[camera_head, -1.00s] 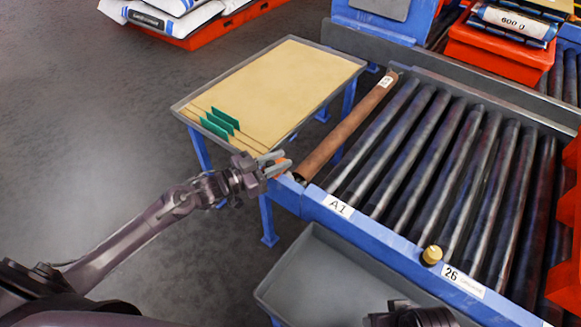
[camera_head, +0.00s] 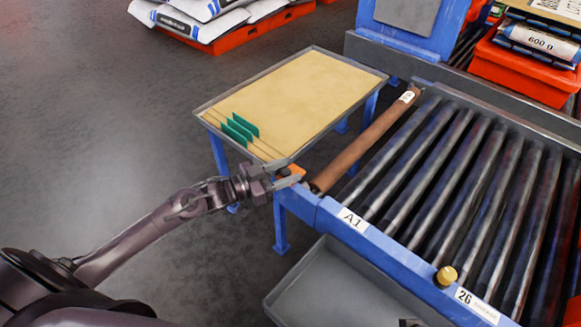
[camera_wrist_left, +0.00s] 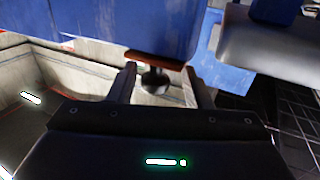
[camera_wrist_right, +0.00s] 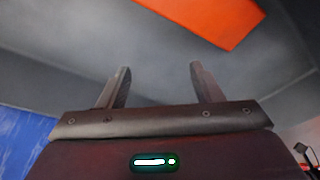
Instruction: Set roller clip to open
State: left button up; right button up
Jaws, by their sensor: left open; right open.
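The roller clip (camera_head: 296,170) shows as a small orange piece at the near left corner of the blue conveyor frame, by the end of the brown roller (camera_head: 365,140). In the left wrist view, an orange-red bar (camera_wrist_left: 156,62) with a dark round knob (camera_wrist_left: 155,82) below it lies ahead, between the fingers. My left gripper (camera_head: 287,173) is open, with its fingers on either side of the clip; whether they touch it I cannot tell. My right gripper (camera_wrist_right: 158,72) is open and empty. Only a trace of it shows at the head view's bottom edge.
A table with a tan top (camera_head: 300,90) and green tabs (camera_head: 238,128) stands left of the conveyor. A grey tray (camera_head: 335,285) sits below the frame's front. A brass knob (camera_head: 446,275) is on the frame near label 26. Sacks (camera_head: 205,18) lie at the back left.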

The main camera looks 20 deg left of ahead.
jog(key=shift+s+d+r+g+p, duration=0.1)
jog(key=shift+s+d+g+p, duration=0.3)
jog(key=shift+s+d, duration=0.2)
jog(key=shift+w+d+h, duration=0.15)
jog(key=shift+d+h, duration=0.05)
jog(key=shift+h, duration=0.1)
pick_arm(q)
jog(key=v, duration=0.6)
pick_arm(e)
jog(key=shift+w+r, duration=0.1)
jog(key=shift+w, duration=0.1)
pick_arm(q)
jog(key=shift+a+r, duration=0.1)
